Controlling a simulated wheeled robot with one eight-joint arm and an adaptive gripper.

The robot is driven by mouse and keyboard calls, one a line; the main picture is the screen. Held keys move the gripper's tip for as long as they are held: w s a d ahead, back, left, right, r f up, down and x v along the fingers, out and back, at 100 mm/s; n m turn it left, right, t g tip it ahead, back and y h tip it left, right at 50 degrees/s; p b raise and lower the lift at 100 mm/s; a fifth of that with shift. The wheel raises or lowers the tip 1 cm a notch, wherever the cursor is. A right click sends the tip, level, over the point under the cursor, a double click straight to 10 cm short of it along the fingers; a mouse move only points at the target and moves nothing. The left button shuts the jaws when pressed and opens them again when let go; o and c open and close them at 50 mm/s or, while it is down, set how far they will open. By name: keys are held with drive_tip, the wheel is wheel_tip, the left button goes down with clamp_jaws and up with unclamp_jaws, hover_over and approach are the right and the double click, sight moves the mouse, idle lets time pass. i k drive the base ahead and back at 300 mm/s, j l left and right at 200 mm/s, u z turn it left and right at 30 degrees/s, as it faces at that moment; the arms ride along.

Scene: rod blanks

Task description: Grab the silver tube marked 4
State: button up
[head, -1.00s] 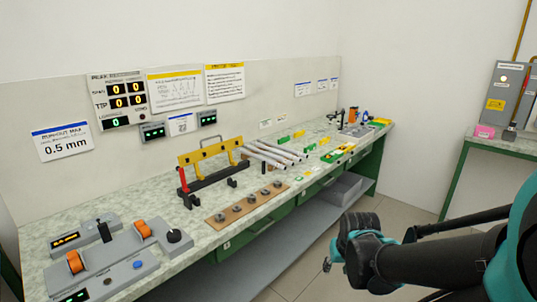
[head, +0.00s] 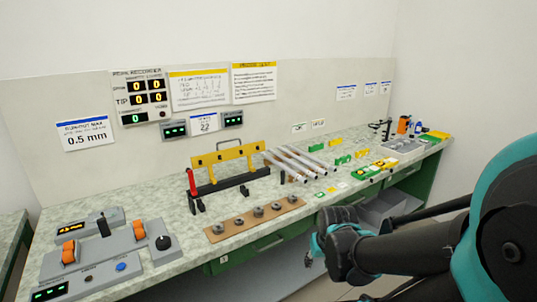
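Several silver tubes (head: 302,162) lie side by side on the bench, slanting, just right of the yellow-and-black frame. Their number marks are too small to read, so I cannot tell which one is marked 4. Small green and yellow tags (head: 331,189) lie near their front ends. My gripper (head: 318,246) is in front of the bench's front edge, at the lower right, apart from the tubes. Its fingers are dark and partly hidden by my arm, and their opening is not clear.
The long bench (head: 190,232) has a yellow frame with a red lever (head: 192,182). A brown strip with several round pieces (head: 255,219) lies at its front edge. Control boxes (head: 95,255) stand at left. A grey bin (head: 385,208) sits below the bench.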

sight(303, 180)
drive_tip(key=i+j+z, duration=0.1)
drive_tip(key=j+z, duration=0.15)
drive_tip(key=j, duration=0.4)
drive_tip(key=j+z, duration=0.25)
drive_tip(key=j, duration=0.4)
drive_tip(key=i+l, duration=0.15)
drive_tip(key=l, duration=0.2)
drive_tip(key=i+l, duration=0.2)
drive_tip(key=l, duration=0.2)
drive_tip(key=i+l, duration=0.15)
drive_tip(key=l, duration=0.2)
drive_tip(key=i+l, duration=0.15)
drive_tip(key=l, duration=0.25)
drive_tip(key=l+u, duration=0.15)
drive_tip(key=u, duration=0.35)
drive_tip(key=i+l+u, duration=0.1)
drive_tip(key=u, duration=0.4)
drive_tip(key=l+u, duration=0.2)
drive_tip(key=u, duration=0.3)
drive_tip(key=k+l+u, duration=0.15)
drive_tip(key=l, duration=0.3)
drive_tip(key=k+l+u, duration=0.2)
drive_tip(key=l, duration=0.25)
drive_tip(key=k+l+u, duration=0.15)
drive_tip(key=k+l, duration=0.2)
drive_tip(key=l, duration=0.1)
